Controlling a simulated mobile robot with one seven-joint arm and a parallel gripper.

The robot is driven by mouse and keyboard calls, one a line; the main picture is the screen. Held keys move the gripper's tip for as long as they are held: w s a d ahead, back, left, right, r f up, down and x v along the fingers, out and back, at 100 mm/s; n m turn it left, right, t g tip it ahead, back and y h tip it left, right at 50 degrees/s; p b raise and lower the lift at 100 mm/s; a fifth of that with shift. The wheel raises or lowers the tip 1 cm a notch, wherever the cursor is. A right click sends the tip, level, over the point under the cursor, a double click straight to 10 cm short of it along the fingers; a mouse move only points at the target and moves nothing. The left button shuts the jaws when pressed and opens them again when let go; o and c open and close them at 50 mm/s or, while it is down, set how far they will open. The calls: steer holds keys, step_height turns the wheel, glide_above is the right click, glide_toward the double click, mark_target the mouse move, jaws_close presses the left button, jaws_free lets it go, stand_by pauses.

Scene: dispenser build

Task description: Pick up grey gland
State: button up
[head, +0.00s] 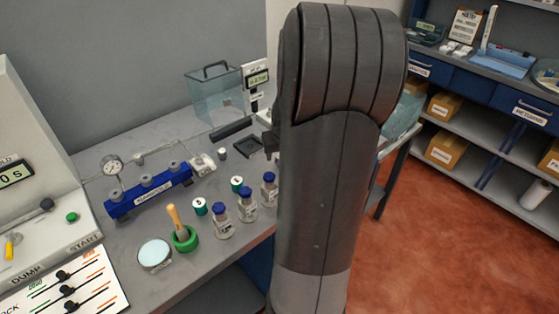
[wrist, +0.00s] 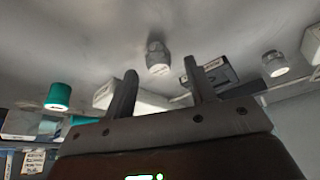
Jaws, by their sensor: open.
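The grey gland (wrist: 158,57) is a small stepped grey piece standing on the bench, seen between the fingers in the wrist view. A small grey piece on the bench in the head view (head: 222,154) looks like the same gland. My gripper (wrist: 160,70) is open and empty, its two dark fingers apart on either side of the gland in the picture. The gland appears beyond the fingertips, and I see no contact. In the head view my arm hides most of the gripper.
A black square tray (head: 249,147) lies right of the grey piece. A blue rack (head: 148,192) stands left. Blue-capped bottles (head: 222,222), a green mortar (head: 185,240) and a clear box (head: 214,96) share the bench. The wrist view also shows a teal-sided cylinder (wrist: 59,96).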

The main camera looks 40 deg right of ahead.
steer(key=shift+x, duration=1.4)
steer(key=c, duration=1)
